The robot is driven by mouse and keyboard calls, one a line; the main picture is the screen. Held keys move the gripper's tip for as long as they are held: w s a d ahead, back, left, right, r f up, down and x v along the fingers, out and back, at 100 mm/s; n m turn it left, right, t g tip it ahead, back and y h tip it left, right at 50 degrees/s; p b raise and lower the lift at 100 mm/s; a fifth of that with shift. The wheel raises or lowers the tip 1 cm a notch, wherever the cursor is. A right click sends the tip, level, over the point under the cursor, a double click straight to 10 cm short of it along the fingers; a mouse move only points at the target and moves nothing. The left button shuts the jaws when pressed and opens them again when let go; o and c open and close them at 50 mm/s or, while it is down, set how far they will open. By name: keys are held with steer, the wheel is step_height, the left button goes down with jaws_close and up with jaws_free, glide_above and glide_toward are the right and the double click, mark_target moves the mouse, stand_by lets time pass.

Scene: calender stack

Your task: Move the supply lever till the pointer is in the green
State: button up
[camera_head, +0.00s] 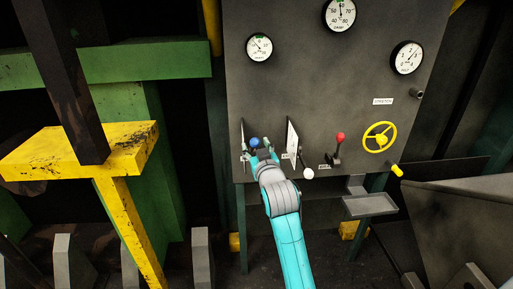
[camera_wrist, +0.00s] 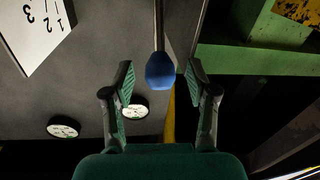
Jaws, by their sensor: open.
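My gripper (camera_head: 262,153) is at the left of the grey panel, at a lever with a blue knob (camera_head: 254,142). In the wrist view the blue knob (camera_wrist: 160,70) lies between my open fingers, with a gap on both sides; its rod runs up out of view. A lever with a white knob (camera_head: 307,174) hangs low to the right, and one with a red knob (camera_head: 340,137) stands further right. The lever labels are too small to read. Round gauges sit above: left (camera_head: 259,47), top middle (camera_head: 340,14) and right (camera_head: 407,58). The left and middle gauges show green near the top.
A yellow handwheel (camera_head: 380,138) and a yellow-tipped handle (camera_head: 396,170) are at the panel's right. A small grey tray (camera_head: 370,206) juts out below. A yellow beam (camera_head: 85,150) and green frame stand to the left. A white scale plate (camera_head: 292,138) stands beside my gripper.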

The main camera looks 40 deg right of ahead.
jaws_close()
steer(key=shift+f, duration=0.15)
step_height(320, 180, down, 5)
steer(key=s+a+t+h, duration=0.1)
steer(key=s+t, duration=0.1)
steer(key=t, duration=0.1)
steer(key=shift+s+a+f+n+t+h, duration=0.2)
steer(key=shift+n+t+h, duration=0.1)
steer(key=shift+h, duration=0.1)
jaws_free()
steer(key=v, duration=1.2)
stand_by(0.3)
